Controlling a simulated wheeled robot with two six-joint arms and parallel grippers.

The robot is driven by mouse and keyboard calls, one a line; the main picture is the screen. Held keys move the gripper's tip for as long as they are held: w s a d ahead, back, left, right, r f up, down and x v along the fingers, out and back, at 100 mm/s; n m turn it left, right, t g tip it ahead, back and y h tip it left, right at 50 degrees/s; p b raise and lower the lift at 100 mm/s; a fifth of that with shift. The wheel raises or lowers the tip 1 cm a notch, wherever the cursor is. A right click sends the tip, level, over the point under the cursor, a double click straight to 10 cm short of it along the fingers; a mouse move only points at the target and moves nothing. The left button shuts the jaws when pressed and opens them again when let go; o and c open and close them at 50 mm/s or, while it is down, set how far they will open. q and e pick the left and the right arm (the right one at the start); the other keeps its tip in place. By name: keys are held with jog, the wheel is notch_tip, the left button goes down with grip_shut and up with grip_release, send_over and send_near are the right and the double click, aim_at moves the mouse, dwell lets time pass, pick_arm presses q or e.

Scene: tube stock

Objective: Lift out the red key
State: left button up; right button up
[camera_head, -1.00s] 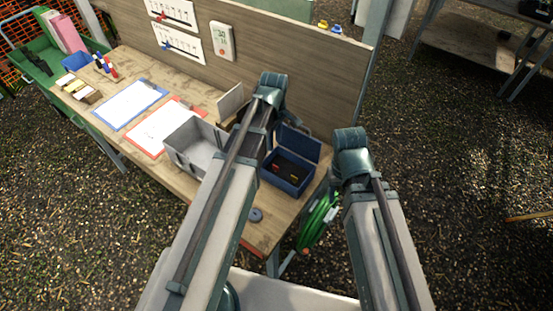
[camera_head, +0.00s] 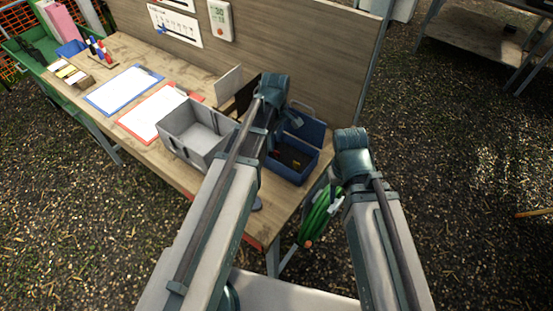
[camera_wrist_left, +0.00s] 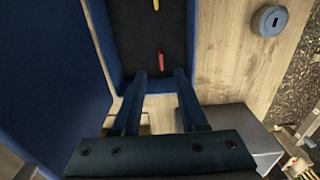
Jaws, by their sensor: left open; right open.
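The open blue box (camera_head: 284,176) stands at the right end of the table, its lid (camera_head: 308,128) raised at the back. The red key (camera_head: 279,151) lies on the box's dark floor; it also shows in the left wrist view (camera_wrist_left: 161,60). A yellow key (camera_wrist_left: 156,5) lies farther up that view. My left gripper (camera_wrist_left: 161,74) is open and empty, its fingertips on either side of a line just below the red key, apart from it. In the head view my arm hides much of this gripper. My right gripper (camera_head: 337,197) is mostly hidden behind its arm, right of the table.
A grey bin (camera_head: 199,155) stands left of the box. A dark round disc (camera_wrist_left: 270,20) lies on the table near the front edge. A coiled green hose (camera_head: 318,216) hangs at the table's right end. Red and blue clipboards (camera_head: 125,90) lie farther left.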

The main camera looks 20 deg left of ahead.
aim_at(276, 152)
pick_arm(q)
jog(key=shift+f, duration=0.1)
jog(key=f+b, duration=0.5)
jog(key=shift+s+d, duration=0.25)
grip_shut()
